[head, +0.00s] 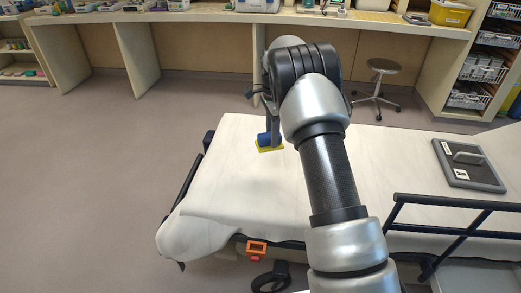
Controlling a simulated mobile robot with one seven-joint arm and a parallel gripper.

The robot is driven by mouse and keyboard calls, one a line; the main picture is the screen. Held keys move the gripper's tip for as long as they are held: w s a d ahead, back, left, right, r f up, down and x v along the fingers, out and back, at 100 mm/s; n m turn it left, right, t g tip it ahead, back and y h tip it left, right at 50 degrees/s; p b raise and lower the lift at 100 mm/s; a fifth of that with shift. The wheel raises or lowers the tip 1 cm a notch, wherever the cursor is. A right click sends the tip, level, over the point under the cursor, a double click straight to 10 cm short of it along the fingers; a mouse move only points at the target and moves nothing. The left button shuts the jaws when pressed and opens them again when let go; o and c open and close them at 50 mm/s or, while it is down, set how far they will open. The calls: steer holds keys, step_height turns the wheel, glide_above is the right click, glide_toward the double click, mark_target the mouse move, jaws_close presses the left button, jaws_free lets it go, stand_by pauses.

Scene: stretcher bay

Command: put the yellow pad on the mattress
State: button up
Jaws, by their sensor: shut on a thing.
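The yellow pad (269,148) shows in the head view as a small flat yellow piece below a blue part (264,138). It is over the far left part of the mattress (235,190), near the far edge. My gripper (269,136) points down and is shut on the pad, by its blue part as far as I can see. My arm hides much of the gripper and its fingertips are small. I cannot tell whether the pad touches the white mattress or is slightly above it.
A dark flat case (467,165) with a handle lies on the mattress at the right. A dark side rail (440,225) runs along the near right edge. A stool (380,80) and a loaded counter (225,15) stand behind. The left mattress surface is clear.

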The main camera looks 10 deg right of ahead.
steer(key=w+m, duration=0.1)
steer(key=w+f+m, duration=0.1)
steer(key=m, duration=0.1)
steer(key=w+f+m+p, duration=0.1)
steer(key=shift+w+d+f, duration=0.1)
steer(key=shift+d+f, duration=0.1)
steer(key=shift+d, duration=0.05)
steer(key=shift+m, duration=0.4)
step_height(320, 180, down, 10)
steer(key=shift+w+f+b, duration=0.1)
steer(key=shift+w+b, duration=0.05)
steer(key=shift+b, duration=0.75)
steer(key=shift+f, duration=0.25)
steer(key=o, duration=0.9)
steer(key=shift+r, duration=0.1)
